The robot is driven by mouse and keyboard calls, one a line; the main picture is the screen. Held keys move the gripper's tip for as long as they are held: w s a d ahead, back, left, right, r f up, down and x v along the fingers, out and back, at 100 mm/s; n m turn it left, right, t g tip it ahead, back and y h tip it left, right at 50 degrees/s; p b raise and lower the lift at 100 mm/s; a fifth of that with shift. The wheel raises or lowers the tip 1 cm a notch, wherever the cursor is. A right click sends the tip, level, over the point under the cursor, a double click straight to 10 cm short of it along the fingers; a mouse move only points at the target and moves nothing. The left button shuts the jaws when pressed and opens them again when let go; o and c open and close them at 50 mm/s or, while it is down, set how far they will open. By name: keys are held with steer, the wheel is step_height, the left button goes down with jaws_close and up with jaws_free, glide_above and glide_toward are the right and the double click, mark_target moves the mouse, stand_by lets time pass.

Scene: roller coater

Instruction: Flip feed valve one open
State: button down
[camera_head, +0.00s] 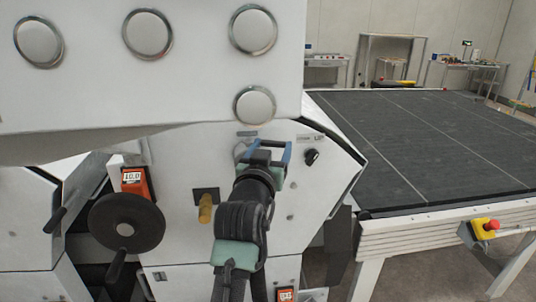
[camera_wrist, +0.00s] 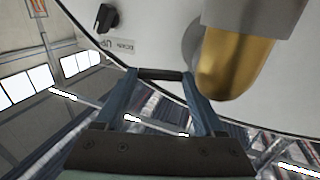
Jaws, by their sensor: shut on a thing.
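My gripper (camera_head: 265,149) has its blue fingers at the white machine front (camera_head: 185,190), just left of a small black knob (camera_head: 312,157). In the wrist view my gripper (camera_wrist: 160,76) has its two fingers well apart, shut on a short dark bar (camera_wrist: 160,74) that spans between the fingertips. The bar may be a valve handle; no label for feed valve one can be read. A brass-coloured rounded part (camera_wrist: 232,66) stands close by at the upper right in the wrist view. A grey round fitting beside the fingers is partly hidden in the head view.
A yellow-brown handle (camera_head: 205,212) on a dark plate sticks out left of my wrist. A black handwheel (camera_head: 127,223) with an orange counter (camera_head: 134,183) is further left. A white panel with round silver buttons (camera_head: 148,34) hangs above. A dark conveyor table (camera_head: 430,140) lies right.

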steer(key=h+b, duration=0.1)
steer(key=m+h+b, duration=0.1)
steer(key=b, duration=0.3)
steer(key=shift+s+a+f+m+g+h, duration=0.3)
steer(key=shift+s+a+m+h, duration=0.05)
steer(key=shift+m+h, duration=0.05)
steer(key=shift+s+r+m+h+b, duration=0.1)
steer(key=shift+r+m+h+b, duration=0.1)
steer(key=shift+m+h+b, duration=0.3)
jaws_free()
steer(key=shift+s, duration=0.1)
steer(key=b+v, duration=0.4)
steer(key=v, duration=0.8)
steer(key=shift+s+a+r, duration=0.2)
steer(key=shift+s+r, duration=0.1)
steer(key=shift+s, duration=0.1)
